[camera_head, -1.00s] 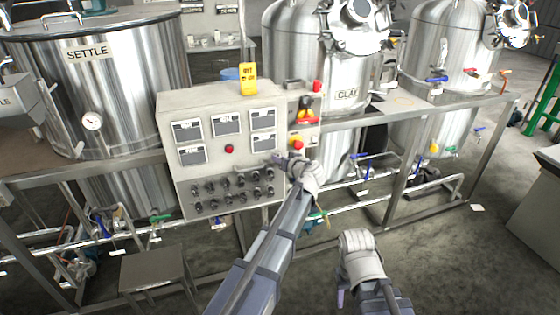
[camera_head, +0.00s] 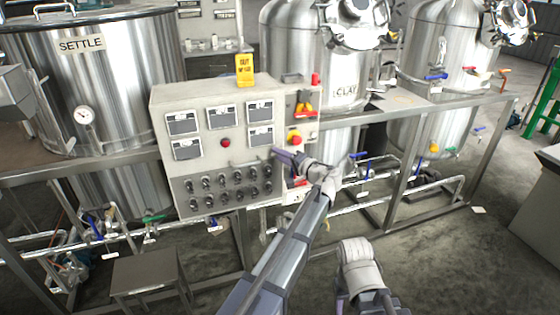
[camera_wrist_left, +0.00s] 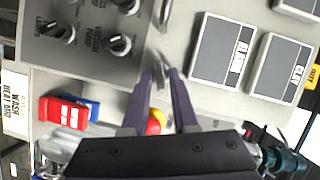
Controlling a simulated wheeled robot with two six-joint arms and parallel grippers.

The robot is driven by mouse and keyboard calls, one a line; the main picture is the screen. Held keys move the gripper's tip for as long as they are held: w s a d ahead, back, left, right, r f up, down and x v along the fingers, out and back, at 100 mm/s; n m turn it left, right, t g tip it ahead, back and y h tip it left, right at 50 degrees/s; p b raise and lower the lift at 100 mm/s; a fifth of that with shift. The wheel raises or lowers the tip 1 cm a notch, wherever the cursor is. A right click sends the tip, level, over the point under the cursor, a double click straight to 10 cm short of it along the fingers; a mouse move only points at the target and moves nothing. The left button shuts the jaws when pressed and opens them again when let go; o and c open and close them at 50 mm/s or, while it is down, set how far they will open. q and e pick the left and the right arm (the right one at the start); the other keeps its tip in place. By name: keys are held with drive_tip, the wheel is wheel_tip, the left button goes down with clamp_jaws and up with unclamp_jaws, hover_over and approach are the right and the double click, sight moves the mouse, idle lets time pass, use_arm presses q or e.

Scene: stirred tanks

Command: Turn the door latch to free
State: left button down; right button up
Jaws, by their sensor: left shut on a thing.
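The grey control panel (camera_head: 158,125) stands in front of the tanks, with labelled meters and rows of knobs. My left gripper (camera_head: 276,151) is at the right part of its face, beside the lower right meter. In the left wrist view, the purple fingers of my left gripper (camera_wrist_left: 160,74) close around a small shiny metal latch (camera_wrist_left: 158,70) near the panel door's edge. Much of the latch is hidden by the fingers, and its exact angle is hard to read. My right gripper (camera_head: 341,296) is low in the head view, away from the panel, and mostly hidden by its wrist.
A red button (camera_head: 294,139) and a red-yellow switch (camera_head: 305,108) sit on the panel's right side. A yellow tag (camera_head: 245,69) stands on top. A stool (camera_head: 146,272) is at the lower left. Steel rails and pipes run below the tanks.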

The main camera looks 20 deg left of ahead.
use_arm(q)
drive_tip(key=shift+f+m+t+y+b, duration=0.15)
drive_tip(key=shift+m+y+b, duration=0.15)
drive_tip(key=shift+m+b, duration=0.4)
drive_tip(key=shift+f+m+t+y+b, duration=0.15)
drive_tip(key=shift+m+y+b, duration=0.25)
drive_tip(key=shift+m, duration=0.5)
drive_tip(key=shift+r, duration=0.1)
drive_tip(key=c, duration=0.9)
unclamp_jaws()
drive_tip(key=shift+w, duration=0.1)
drive_tip(key=v, duration=0.7)
drive_tip(key=shift+s+d, duration=0.3)
